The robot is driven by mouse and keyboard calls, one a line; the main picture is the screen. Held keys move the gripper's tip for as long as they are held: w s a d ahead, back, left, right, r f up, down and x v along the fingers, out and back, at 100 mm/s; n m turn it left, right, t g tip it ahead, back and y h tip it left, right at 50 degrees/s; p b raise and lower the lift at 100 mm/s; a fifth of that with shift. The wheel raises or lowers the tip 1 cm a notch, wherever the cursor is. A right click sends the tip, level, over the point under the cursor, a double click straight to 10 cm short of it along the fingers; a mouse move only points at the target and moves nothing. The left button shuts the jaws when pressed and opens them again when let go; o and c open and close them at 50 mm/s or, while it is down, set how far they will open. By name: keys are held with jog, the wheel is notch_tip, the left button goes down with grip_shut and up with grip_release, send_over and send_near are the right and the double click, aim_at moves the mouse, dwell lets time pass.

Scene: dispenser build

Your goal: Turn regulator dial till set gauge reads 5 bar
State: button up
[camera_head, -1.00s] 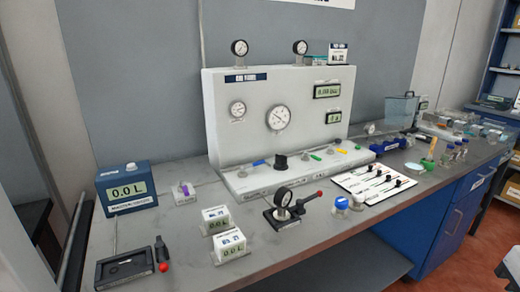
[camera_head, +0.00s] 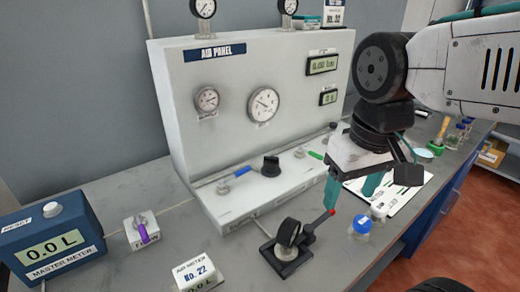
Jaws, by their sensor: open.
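The white air panel (camera_head: 230,68) stands at the back of the bench. A black knob (camera_head: 271,166), which looks like the regulator dial, sits on the panel's base ledge.
A blue-handled valve (camera_head: 233,175) is left of the knob. The master meter (camera_head: 50,235) reads 0.0 L.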

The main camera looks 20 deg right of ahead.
jog(key=w+a+r, duration=0.1)
jog(key=w, duration=1.4)
jog(key=n+g, duration=0.1)
send_over(271, 157)
jog(key=f, duration=0.4)
jog(key=shift+s+d, duration=0.15)
jog(key=shift+s, duration=0.1)
jog(key=shift+w+f, duration=0.2)
jog(key=shift+w, duration=0.05)
jog(key=shift+f, duration=0.35)
notch_tip(271, 157, down, 7)
jog(key=shift+r, duration=0.1)
jog(key=c, duration=1)
